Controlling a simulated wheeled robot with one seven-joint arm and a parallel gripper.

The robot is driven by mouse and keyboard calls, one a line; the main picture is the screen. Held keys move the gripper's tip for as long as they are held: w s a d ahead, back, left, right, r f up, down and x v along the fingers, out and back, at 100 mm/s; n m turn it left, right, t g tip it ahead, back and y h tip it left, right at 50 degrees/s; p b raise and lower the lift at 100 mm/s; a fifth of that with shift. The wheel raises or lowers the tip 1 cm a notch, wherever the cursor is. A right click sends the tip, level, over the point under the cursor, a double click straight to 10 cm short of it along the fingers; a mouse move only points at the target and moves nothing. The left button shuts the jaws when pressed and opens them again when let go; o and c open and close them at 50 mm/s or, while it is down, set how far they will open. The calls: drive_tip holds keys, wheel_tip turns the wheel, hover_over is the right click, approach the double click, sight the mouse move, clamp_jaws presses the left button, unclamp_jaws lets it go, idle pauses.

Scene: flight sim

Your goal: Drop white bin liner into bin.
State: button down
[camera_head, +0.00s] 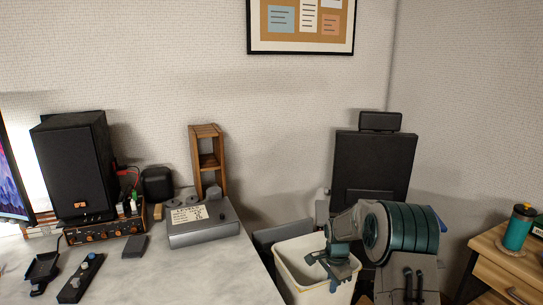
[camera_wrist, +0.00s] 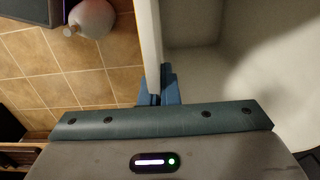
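The white bin liner (camera_head: 286,270) is an open, rigid-looking white tub right of the desk's edge in the head view. In the wrist view, its wall (camera_wrist: 149,30) runs down to my fingers, with its pale inside (camera_wrist: 205,65) on the right. My gripper (camera_head: 333,272) is at the liner's right side in the head view. In the wrist view, my blue fingertips (camera_wrist: 160,82) are close together on either side of the wall's edge and look shut on it. A dark grey panel (camera_head: 280,233) behind the liner may be the bin; I cannot tell.
The grey desk (camera_head: 215,275) is close on the left, with a speaker (camera_head: 75,165) and a grey box (camera_head: 203,222) on it. A black chair (camera_head: 372,165) stands behind. A wooden cabinet (camera_head: 505,265) is at right. Tiled floor (camera_wrist: 50,65) shows beside the liner, with a pale rounded object (camera_wrist: 92,18).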

wheel_tip(320, 180, down, 3)
drive_tip(key=shift+b, duration=0.6)
drive_tip(key=c, duration=1.6)
unclamp_jaws()
wheel_tip(320, 180, up, 14)
drive_tip(key=shift+f+p, duration=0.1)
drive_tip(key=shift+p, duration=0.65)
